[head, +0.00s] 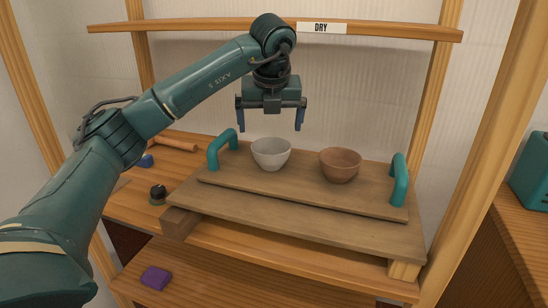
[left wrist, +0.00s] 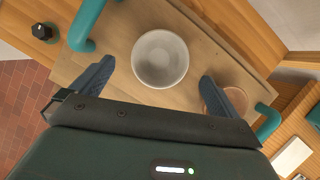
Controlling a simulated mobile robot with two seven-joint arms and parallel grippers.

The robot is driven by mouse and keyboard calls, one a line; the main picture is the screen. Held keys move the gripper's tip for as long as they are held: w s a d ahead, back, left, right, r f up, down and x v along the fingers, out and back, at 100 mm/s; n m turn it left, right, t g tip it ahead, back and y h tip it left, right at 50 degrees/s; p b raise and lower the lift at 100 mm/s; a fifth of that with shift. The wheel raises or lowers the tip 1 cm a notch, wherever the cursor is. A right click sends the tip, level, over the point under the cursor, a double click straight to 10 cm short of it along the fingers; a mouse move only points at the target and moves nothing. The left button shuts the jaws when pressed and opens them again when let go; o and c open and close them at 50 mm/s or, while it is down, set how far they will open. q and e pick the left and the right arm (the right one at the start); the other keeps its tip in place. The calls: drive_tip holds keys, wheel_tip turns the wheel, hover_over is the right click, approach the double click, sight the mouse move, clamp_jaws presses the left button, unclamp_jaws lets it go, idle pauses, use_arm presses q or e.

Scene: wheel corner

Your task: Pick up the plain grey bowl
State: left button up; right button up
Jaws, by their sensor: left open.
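The plain grey bowl (head: 271,154) stands upright on a wooden board (head: 300,199) with two teal handles, on its left part. It looks empty. It also shows in the left wrist view (left wrist: 160,59), ahead of and between the fingers. My left gripper (head: 270,127) hangs pointing down above the bowl, open and empty, with its fingers apart from it. In the left wrist view the left gripper (left wrist: 163,84) has its blue fingers spread wide. My right gripper is not in view.
A brown bowl (head: 340,165) stands right of the grey one. Teal handles rise at the board's left (head: 222,149) and right (head: 399,180) ends. A shelf marked DRY (head: 321,28) crosses above. A dark knob-like object (head: 157,194) and a purple block (head: 156,278) lie at left.

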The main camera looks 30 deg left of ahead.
sight(271, 152)
use_arm(q)
drive_tip(key=x, duration=0.4)
drive_tip(key=shift+f, duration=0.2)
drive_tip(key=x, duration=0.5)
drive_tip(key=shift+s+d+f, duration=0.15)
drive_tip(key=shift+d+f, duration=0.1)
drive_tip(key=shift+d, duration=0.05)
drive_tip(key=c, duration=1)
